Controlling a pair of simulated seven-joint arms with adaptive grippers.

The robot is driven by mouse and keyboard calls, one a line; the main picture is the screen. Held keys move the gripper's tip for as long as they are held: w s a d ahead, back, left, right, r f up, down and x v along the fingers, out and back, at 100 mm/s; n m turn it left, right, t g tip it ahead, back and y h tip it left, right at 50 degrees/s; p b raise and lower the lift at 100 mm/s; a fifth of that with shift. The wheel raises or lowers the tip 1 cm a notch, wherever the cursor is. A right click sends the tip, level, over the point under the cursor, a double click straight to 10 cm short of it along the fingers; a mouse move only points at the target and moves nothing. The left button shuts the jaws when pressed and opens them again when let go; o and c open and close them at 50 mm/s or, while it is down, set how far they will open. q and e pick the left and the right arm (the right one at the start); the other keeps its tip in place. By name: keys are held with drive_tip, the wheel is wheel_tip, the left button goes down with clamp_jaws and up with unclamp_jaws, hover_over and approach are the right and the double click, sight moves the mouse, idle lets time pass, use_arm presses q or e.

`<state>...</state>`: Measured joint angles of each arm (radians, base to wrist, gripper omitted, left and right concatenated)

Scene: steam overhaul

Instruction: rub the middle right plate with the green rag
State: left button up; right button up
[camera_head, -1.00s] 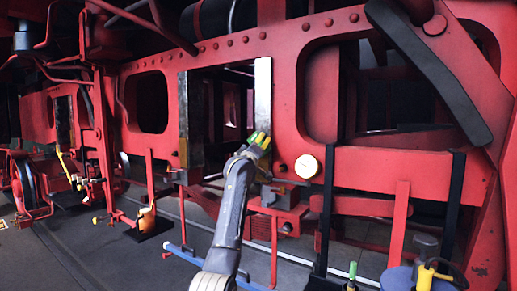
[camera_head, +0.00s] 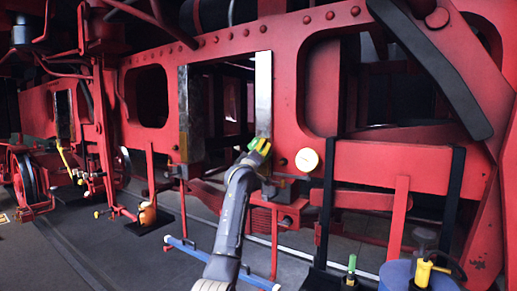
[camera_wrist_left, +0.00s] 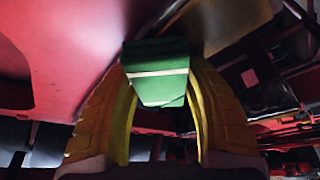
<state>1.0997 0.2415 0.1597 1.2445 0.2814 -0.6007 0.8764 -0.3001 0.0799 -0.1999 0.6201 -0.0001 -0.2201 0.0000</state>
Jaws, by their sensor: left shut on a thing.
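The middle right plate (camera_head: 264,90) is a pale, upright metal strip on the red frame. My left gripper (camera_head: 259,146) is at its lower end in the head view. In the left wrist view, its yellow fingers (camera_wrist_left: 160,85) are shut on the green rag (camera_wrist_left: 158,72), which shows as a folded piece between the tips. A brownish-grey surface (camera_wrist_left: 228,22) lies just beyond the rag; I cannot tell whether the rag touches it. My right gripper is not in view.
A darker upright plate (camera_head: 190,112) stands to the left. A round pale gauge (camera_head: 307,160) is just right of my gripper. A blue rail (camera_head: 215,265) runs low beside my arm. A yellow-and-black item (camera_head: 423,272) stands on a blue stand (camera_head: 395,276) at bottom right.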

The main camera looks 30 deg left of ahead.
use_arm(q)
drive_tip(key=shift+w+d+f, duration=0.1)
drive_tip(key=shift+f, duration=1.7)
drive_tip(key=shift+f, duration=0.1)
drive_tip(key=shift+f, duration=1.7)
drive_tip(key=shift+f, duration=0.1)
drive_tip(key=shift+f, duration=1.8)
drive_tip(key=s, duration=0.6)
drive_tip(key=shift+a, duration=0.25)
